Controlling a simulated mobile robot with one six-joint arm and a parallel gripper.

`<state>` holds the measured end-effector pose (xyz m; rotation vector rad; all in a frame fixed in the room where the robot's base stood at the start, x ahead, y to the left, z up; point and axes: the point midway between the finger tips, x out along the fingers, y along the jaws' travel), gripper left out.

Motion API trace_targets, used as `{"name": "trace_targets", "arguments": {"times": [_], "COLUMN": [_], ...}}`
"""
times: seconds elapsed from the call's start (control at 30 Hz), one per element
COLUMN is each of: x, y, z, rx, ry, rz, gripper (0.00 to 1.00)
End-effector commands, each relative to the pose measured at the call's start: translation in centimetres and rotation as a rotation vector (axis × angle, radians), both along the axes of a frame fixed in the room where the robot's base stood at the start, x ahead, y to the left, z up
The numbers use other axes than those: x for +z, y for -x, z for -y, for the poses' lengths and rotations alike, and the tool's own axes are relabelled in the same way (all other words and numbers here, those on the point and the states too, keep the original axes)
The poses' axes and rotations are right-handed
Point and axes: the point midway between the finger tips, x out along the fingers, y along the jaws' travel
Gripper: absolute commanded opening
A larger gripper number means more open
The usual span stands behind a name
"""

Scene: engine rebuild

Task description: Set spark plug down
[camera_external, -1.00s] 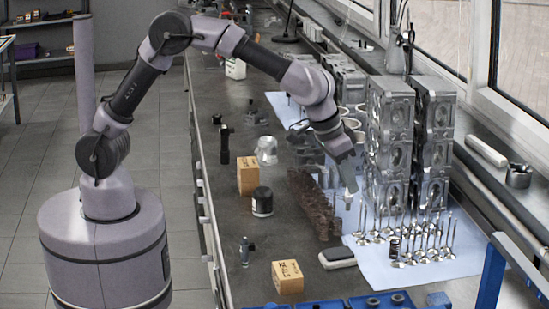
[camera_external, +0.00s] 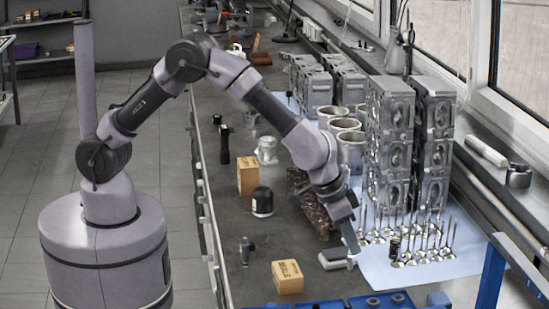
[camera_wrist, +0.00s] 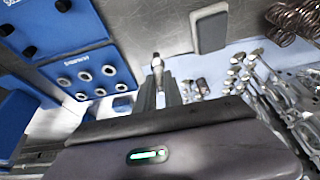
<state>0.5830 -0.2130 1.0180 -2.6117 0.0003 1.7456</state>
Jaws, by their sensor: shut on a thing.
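The spark plug (camera_wrist: 157,64) shows in the wrist view as a small metal and pale piece, gripped upright in the picture between the two dark fingers of my gripper (camera_wrist: 160,88). In the external view my gripper (camera_external: 353,249) points down beside the blue mat's left edge, just right of a grey-topped pale block. The plug is too small there to make out clearly. I cannot tell whether it touches the surface below.
The grey-topped block (camera_external: 334,260) also shows in the wrist view (camera_wrist: 208,30). Several valves (camera_external: 425,248) stand right on the blue mat (camera_external: 385,275). Blue trays (camera_external: 330,304) lie in front; one holds several metal rings in the wrist view (camera_wrist: 82,76). Tall cylinder heads (camera_external: 388,140) stand behind.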

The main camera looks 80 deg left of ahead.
Motion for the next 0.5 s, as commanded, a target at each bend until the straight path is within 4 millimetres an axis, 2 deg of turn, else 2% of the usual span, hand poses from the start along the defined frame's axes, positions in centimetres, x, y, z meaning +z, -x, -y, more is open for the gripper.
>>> {"name": "trace_targets", "arguments": {"times": [0.1,0.17,0.5], "x": [-3.0,-3.9,-4.1], "y": [0.1,0.1,0.0], "z": [0.0,0.0,0.0], "rx": [0.0,-0.001,0.0], "ry": [-0.001,-0.001,0.0], "rz": [-0.002,-0.002,0.0], "gripper": [0.0,0.0,0.0]}}
